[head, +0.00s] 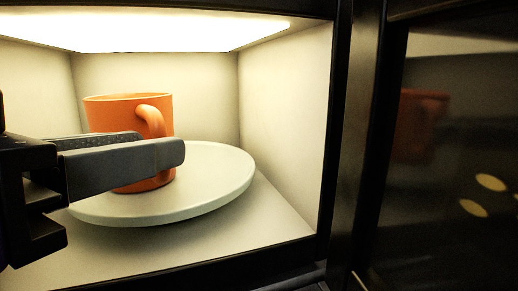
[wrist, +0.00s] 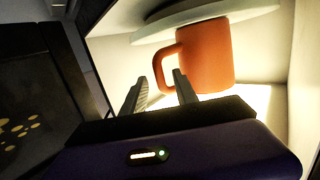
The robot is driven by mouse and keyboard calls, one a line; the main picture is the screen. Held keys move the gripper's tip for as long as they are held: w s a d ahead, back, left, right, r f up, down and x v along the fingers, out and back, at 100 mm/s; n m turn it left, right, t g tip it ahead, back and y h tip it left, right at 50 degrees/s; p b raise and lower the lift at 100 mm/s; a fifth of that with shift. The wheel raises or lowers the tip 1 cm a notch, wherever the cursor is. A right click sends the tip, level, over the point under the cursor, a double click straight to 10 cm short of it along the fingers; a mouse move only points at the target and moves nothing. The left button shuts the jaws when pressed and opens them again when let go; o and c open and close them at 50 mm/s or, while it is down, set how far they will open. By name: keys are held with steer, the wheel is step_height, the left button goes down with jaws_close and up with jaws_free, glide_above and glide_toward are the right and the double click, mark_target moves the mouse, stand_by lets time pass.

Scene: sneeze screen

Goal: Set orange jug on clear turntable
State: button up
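The orange jug (head: 105,112), a mug shape with one handle, stands upright on the pale round turntable (head: 215,187) inside a lit box. In the wrist view the jug (wrist: 210,60) and turntable (wrist: 245,16) appear upside down. My gripper (head: 162,145) reaches in from the left, its near finger crossing in front of the jug's lower part. In the wrist view my gripper's fingers (wrist: 161,77) are apart, with the jug's handle (wrist: 159,66) between or just beyond their tips. I cannot tell if either finger touches it. The handle's lower end is hidden in the head view.
The box has pale walls (head: 288,110), a bright light panel (head: 150,32) above and a dark front frame (head: 345,140). A dark glossy door (head: 440,190) at right reflects the jug. The turntable's right side is bare.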

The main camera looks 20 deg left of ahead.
steer(key=s+r+b, duration=0.1)
steer(key=s+b, duration=0.1)
steer(key=s, duration=0.6)
steer(key=shift+s+a+r, duration=0.15)
steer(key=shift+s+a, duration=0.1)
steer(key=shift+a, duration=0.2)
steer(key=shift+s, duration=0.1)
